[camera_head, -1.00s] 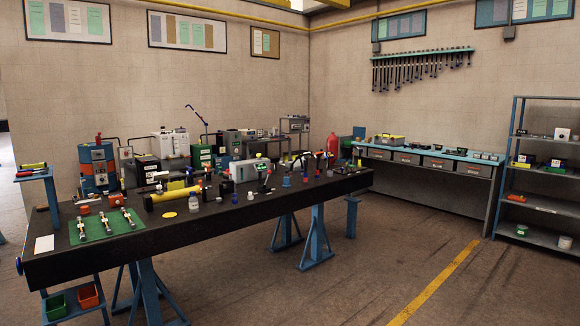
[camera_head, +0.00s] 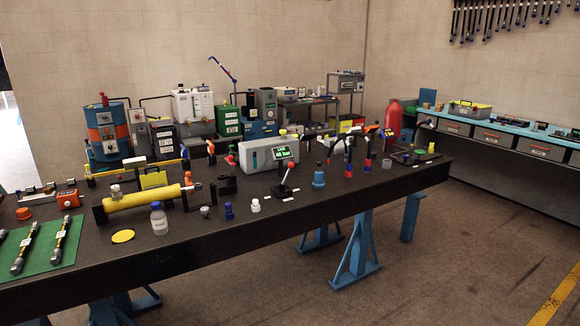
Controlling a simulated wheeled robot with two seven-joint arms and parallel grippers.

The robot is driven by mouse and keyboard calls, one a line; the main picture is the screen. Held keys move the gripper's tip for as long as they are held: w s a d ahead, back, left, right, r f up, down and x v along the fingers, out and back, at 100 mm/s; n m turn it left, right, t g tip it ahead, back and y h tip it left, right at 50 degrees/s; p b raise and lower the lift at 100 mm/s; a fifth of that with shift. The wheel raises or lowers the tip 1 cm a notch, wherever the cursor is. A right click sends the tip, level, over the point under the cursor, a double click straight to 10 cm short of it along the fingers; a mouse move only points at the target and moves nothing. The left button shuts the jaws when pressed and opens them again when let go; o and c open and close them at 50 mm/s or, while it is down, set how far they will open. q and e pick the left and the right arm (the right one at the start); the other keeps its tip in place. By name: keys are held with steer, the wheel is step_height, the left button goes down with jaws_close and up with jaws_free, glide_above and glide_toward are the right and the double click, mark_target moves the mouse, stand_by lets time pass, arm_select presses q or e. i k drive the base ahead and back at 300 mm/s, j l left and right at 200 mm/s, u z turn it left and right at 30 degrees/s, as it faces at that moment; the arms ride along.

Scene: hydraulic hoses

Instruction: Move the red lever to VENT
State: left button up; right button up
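A small display with green text (camera_head: 286,150) stands behind the dark-handled lever. Neither of my grippers is in view.
A blue fitting (camera_head: 319,176) and dark upright hoses (camera_head: 367,150) stand right. A green mat (camera_head: 45,262) lies at far left. Floor is clear in front of the bench.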

mark_target(291, 165)
steer(key=i+l+u, duration=0.1)
steer(key=i+l, duration=0.8)
steer(key=l, duration=0.2)
steer(key=i+l+u, duration=0.15)
steer(key=i+l, duration=0.3)
steer(key=i+l+u, duration=0.15)
steer(key=i+l, duration=0.55)
steer(key=i+l+u, duration=0.15)
steer(key=i+l, duration=0.55)
steer(key=l, duration=0.1)
